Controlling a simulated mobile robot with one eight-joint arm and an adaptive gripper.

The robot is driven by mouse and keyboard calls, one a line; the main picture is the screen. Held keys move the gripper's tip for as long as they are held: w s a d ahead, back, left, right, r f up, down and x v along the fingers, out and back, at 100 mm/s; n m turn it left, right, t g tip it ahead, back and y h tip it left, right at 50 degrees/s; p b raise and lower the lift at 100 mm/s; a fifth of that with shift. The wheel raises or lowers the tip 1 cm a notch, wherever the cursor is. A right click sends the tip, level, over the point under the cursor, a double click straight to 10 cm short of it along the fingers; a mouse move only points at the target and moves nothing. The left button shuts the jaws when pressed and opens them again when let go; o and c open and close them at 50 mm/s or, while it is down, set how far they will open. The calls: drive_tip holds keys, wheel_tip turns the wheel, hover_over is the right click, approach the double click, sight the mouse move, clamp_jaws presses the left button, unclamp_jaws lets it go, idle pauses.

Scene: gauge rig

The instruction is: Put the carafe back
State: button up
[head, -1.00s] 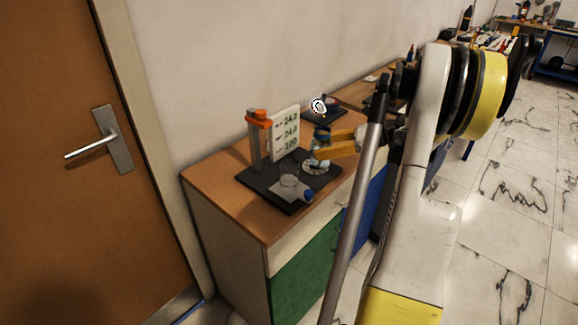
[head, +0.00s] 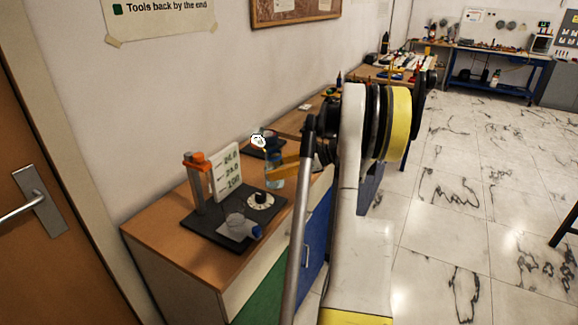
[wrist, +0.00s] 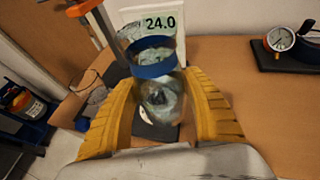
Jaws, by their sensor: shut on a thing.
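The carafe (head: 274,174) is clear glass with a dark blue collar; the collar shows large in the wrist view (wrist: 153,70). My gripper (head: 277,171) is shut on it, with yellow fingers on either side of the glass body in the wrist view (wrist: 155,92). The carafe looks roughly upright, beyond the dial (head: 260,200) of the black rig base (head: 207,234). I cannot tell whether its bottom touches anything.
A white readout panel (head: 228,173) and a post with an orange top (head: 197,160) stand at the base's back left. A round gauge (head: 258,141) on a black plate lies behind the carafe. The wooden top (head: 150,229) is bare at front left.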

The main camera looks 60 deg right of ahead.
drive_tip(key=s+d+r+m+h+p, duration=0.2)
drive_tip(key=d+m+h+p, duration=0.15)
drive_tip(key=d, duration=0.95)
drive_tip(key=s+d+r+m+h+p, duration=0.25)
drive_tip(key=d+m+h, duration=0.2)
drive_tip(key=d, duration=0.95)
drive_tip(key=shift+n+t, duration=0.3)
drive_tip(key=shift+n, duration=0.2)
drive_tip(key=w+f+b, duration=0.1)
drive_tip(key=w+f, duration=0.3)
drive_tip(key=w+f+b, duration=0.2)
drive_tip(key=w+f, duration=0.1)
drive_tip(key=w+f+b, duration=0.2)
drive_tip(key=w+f, duration=0.2)
drive_tip(key=shift+w+a+f, duration=0.3)
drive_tip(key=shift+w+f, duration=0.05)
drive_tip(key=shift+r, duration=0.1)
drive_tip(key=o, duration=1.4)
